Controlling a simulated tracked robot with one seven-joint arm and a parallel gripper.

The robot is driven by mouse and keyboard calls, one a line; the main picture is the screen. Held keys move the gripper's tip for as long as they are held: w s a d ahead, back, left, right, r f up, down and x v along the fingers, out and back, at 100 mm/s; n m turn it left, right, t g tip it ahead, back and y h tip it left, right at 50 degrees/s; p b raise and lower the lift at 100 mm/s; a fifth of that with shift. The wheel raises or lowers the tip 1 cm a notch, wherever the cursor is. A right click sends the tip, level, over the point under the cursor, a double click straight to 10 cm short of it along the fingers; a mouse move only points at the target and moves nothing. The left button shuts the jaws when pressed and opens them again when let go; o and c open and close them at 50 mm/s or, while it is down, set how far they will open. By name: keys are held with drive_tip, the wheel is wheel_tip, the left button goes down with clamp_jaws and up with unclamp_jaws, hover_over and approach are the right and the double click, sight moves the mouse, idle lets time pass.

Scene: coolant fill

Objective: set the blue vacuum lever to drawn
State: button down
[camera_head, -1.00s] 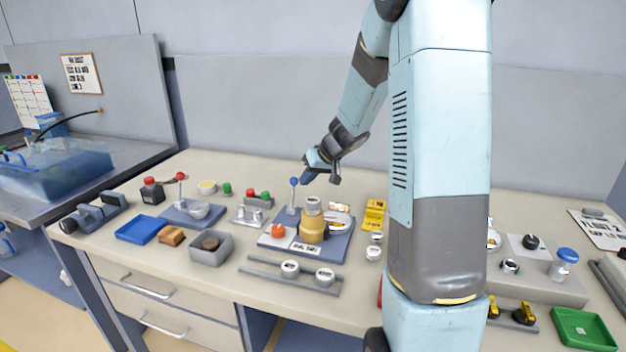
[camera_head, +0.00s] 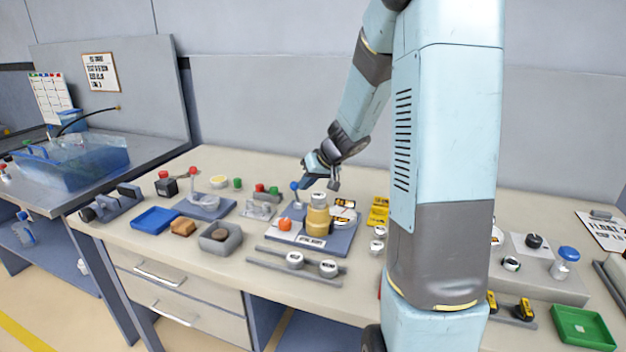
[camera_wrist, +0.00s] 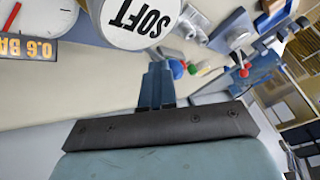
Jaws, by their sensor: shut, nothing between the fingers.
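The blue vacuum lever (camera_head: 295,187) stands at the back left of a blue-grey base plate (camera_head: 340,243) on the bench. Its round blue knob tops a thin stem that leans slightly left in the head view. My gripper (camera_head: 305,186) is shut and empty, its fingertips right against or just beside the knob's right side. In the wrist view, the shut fingers (camera_wrist: 157,82) point up the picture, with the blue knob (camera_wrist: 177,67) just right of their tips. Whether they touch cannot be told for certain. The lever's stem is mostly hidden there.
On the same plate are a tan cylinder (camera_head: 318,220), an orange-red knob (camera_head: 285,224) and a gauge (camera_head: 343,214). A round cap marked SOFT (camera_wrist: 140,20) is close in the wrist view. A red-knobbed lever (camera_head: 193,173) stands farther left. A grey bin (camera_head: 220,237) stands in front.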

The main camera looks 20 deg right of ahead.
drive_tip(key=shift+w+f, duration=0.15)
drive_tip(key=shift+f, duration=0.05)
drive_tip(key=shift+w+d+f, duration=0.25)
drive_tip(key=shift+d+f, duration=0.05)
idle(0.3)
drive_tip(key=s+d+f+v, duration=0.1)
drive_tip(key=v, duration=1.1)
drive_tip(key=shift+s+d+f, duration=0.25)
drive_tip(key=shift+s+f, duration=0.1)
drive_tip(key=shift+s, duration=0.05)
